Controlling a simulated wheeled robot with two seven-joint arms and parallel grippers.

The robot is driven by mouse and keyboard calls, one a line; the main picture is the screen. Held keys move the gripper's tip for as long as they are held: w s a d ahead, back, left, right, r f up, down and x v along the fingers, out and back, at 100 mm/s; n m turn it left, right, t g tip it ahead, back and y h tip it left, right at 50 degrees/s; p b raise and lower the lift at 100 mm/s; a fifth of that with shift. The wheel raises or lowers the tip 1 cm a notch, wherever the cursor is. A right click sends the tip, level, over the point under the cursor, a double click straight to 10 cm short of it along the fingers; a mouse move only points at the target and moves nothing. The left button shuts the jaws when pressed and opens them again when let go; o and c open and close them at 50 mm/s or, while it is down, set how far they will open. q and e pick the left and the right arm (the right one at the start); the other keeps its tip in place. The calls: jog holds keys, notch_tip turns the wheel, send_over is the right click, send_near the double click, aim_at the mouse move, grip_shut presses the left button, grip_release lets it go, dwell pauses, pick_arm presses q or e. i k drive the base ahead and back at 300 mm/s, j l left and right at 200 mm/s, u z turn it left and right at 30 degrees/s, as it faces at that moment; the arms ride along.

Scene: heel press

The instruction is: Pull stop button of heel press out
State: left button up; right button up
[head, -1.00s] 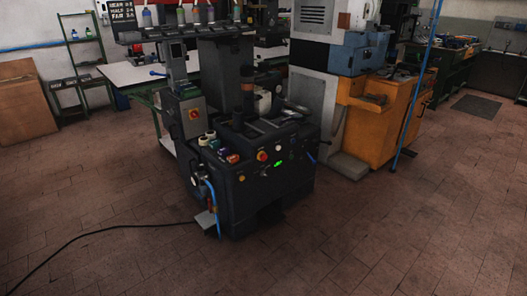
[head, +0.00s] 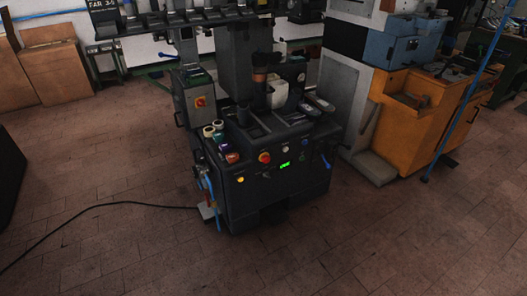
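The heel press (head: 262,203) is a dark machine standing in the middle of the head view. A round red button (head: 264,157) sits on the upper part of its front panel, left of a lit green display (head: 285,164). A second red button on a yellow plate (head: 200,101) is on the grey box at the press's left side. I cannot tell from this distance whether either button is pressed in or out. Neither of my grippers is in view.
A black cable (head: 120,206) runs over the brick floor left of the press. A dark object (head: 8,178) stands at the left edge. An orange cabinet (head: 425,125) and a blue pole (head: 470,90) stand at right. The floor in front is clear.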

aim_at(266, 159)
jog(key=i+l+u, duration=0.15)
jog(key=l, duration=0.2)
jog(key=i+l+u, duration=0.1)
jog(key=l, duration=0.25)
jog(key=i+l+u, duration=0.15)
jog(key=l, duration=0.2)
jog(key=i+l+u, duration=0.1)
jog(key=l, duration=0.3)
jog(key=i+l+u, duration=0.15)
jog(key=l, duration=0.25)
jog(key=i+l+u, duration=0.1)
jog(key=l, duration=0.3)
